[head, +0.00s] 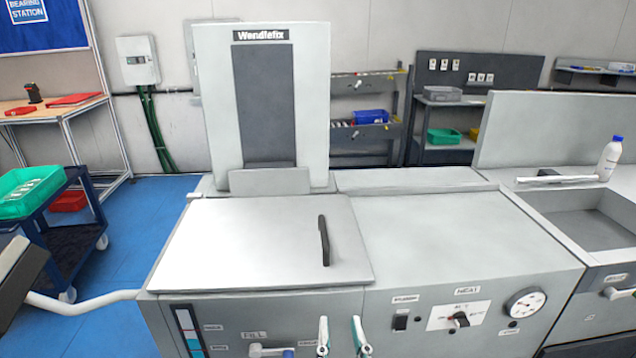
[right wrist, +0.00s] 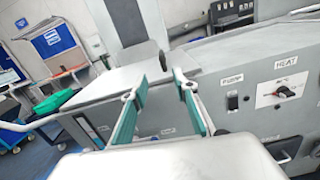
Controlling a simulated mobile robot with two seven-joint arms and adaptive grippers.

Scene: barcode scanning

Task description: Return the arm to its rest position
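My right gripper (head: 341,337) shows at the bottom edge of the head view as two upright teal fingertips, apart from each other, in front of the grey machine's front panel. In the right wrist view my right gripper (right wrist: 157,88) points at the machine, its two teal fingers spread with nothing between them. The fingers appear clear of the panel, though the exact distance is hard to tell. My left gripper is in neither view.
The grey machine (head: 450,230) has a flat lid (head: 250,240) with a black handle (head: 323,240). A heat knob (head: 461,320) and gauge (head: 525,303) sit on its front. A sink (head: 590,228) and white bottle (head: 609,160) are right; a cart with a green bin (head: 28,192) is left.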

